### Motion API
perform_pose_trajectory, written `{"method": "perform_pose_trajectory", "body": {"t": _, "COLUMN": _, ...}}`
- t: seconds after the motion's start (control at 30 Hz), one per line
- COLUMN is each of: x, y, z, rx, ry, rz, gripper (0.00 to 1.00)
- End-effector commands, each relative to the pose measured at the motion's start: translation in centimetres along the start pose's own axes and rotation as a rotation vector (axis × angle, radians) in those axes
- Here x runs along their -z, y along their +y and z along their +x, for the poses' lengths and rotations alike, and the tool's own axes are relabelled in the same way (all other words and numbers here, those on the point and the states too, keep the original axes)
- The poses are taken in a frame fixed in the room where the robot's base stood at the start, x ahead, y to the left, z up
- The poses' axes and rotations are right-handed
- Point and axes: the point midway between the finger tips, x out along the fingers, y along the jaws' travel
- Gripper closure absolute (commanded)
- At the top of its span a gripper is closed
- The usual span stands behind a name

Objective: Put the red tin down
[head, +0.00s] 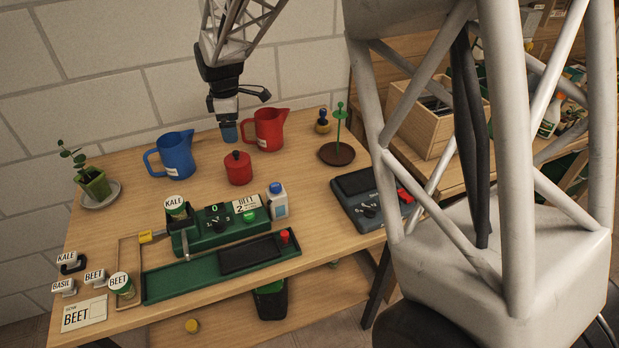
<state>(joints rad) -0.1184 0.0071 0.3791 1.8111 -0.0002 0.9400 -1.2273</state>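The red tin (238,170) is a short round tin with a small dark knob on its lid. It stands upright on the wooden table (310,196), between the blue jug and the red jug and a little in front of them. My gripper (229,131) points down above and behind the tin in the picture, with a gap between them. A blue-grey part shows at its lower end; I cannot tell whether that is a fingertip or a held thing. The finger opening is not clear from this side.
The blue jug (177,157) and red jug (268,130) flank my gripper. A green seeding device (210,236), white bottle (278,203), dark scale (366,199) and stand (337,153) are nearby. Bare table lies right of the tin.

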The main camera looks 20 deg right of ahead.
Motion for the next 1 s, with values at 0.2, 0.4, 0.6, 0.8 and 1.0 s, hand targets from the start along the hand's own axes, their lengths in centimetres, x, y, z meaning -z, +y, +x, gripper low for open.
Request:
{"method": "perform_pose_trajectory", "body": {"t": 0.2, "x": -1.9, "y": -3.0, "z": -2.6, "rx": -0.022, "ry": 0.008, "rz": 0.115, "gripper": 0.00}}
{"method": "perform_pose_trajectory", "body": {"t": 0.4, "x": -4.6, "y": -7.5, "z": -5.7, "rx": -0.050, "ry": 0.023, "rz": 0.288, "gripper": 0.00}}
{"method": "perform_pose_trajectory", "body": {"t": 0.6, "x": -7.3, "y": -12.7, "z": -8.0, "rx": -0.075, "ry": 0.041, "rz": 0.472, "gripper": 0.00}}
{"method": "perform_pose_trajectory", "body": {"t": 0.8, "x": -9.8, "y": -17.9, "z": -9.6, "rx": -0.098, "ry": 0.063, "rz": 0.656, "gripper": 0.00}}
{"method": "perform_pose_trajectory", "body": {"t": 1.0, "x": -12.2, "y": -23.2, "z": -10.4, "rx": -0.118, "ry": 0.089, "rz": 0.839, "gripper": 0.00}}
